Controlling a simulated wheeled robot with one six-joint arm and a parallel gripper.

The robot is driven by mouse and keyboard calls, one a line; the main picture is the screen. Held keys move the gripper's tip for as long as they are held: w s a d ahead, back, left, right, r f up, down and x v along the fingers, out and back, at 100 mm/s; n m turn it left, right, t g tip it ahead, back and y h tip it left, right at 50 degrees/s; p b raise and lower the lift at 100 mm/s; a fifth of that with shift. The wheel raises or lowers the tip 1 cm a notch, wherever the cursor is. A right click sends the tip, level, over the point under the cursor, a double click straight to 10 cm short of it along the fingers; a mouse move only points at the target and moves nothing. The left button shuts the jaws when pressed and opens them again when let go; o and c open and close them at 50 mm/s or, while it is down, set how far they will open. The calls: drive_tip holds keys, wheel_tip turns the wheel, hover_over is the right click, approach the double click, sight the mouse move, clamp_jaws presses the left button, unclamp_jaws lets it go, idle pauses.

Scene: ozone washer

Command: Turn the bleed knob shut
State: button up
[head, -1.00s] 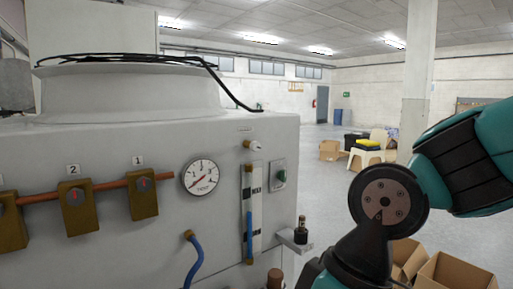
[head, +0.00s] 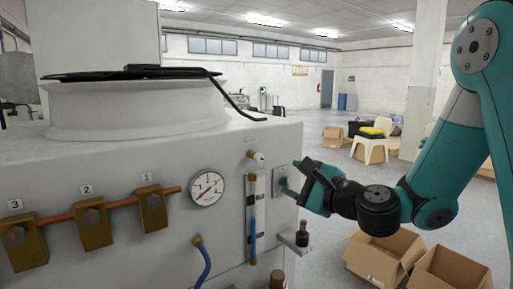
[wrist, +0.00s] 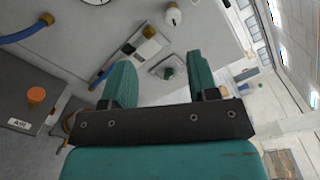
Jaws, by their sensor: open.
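No readable label shows which knob is the bleed knob. A small white knob on a brass stem (head: 257,157) sticks out of the grey panel above the sight tube; it shows in the wrist view (wrist: 173,16) at the top. In the wrist view my gripper's two teal fingers (wrist: 160,74) stand apart, touching no knob that I can see.
The sight tube (head: 253,215) and a small bracket with a dark fitting (head: 302,233) are close by. A pressure gauge (head: 207,188), a blue hose (head: 203,265) and numbered brass valves (head: 94,228) lie left. Open cardboard boxes (head: 384,257) stand on the floor at right.

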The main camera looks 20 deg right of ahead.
sight(261, 159)
drive_tip(key=shift+m+t+h, duration=0.3)
drive_tip(key=shift+m+h, duration=0.3)
drive_tip(key=shift+m, duration=0.1)
drive_tip(key=p+x, duration=0.4)
drive_tip(key=x, duration=0.1)
drive_tip(key=d+p+x, duration=0.1)
drive_tip(key=p+x, duration=0.3)
drive_tip(key=x, duration=0.2)
drive_tip(key=p+x, duration=0.3)
drive_tip(key=x, duration=0.2)
drive_tip(key=shift+w+d+r+p, duration=0.2)
drive_tip(key=shift+w+r+p, duration=0.2)
drive_tip(key=shift+w, duration=0.1)
drive_tip(key=shift+w+a+f, duration=0.15)
drive_tip(key=shift+w+f, duration=0.05)
drive_tip(key=shift+w, duration=0.3)
drive_tip(key=c, duration=0.9)
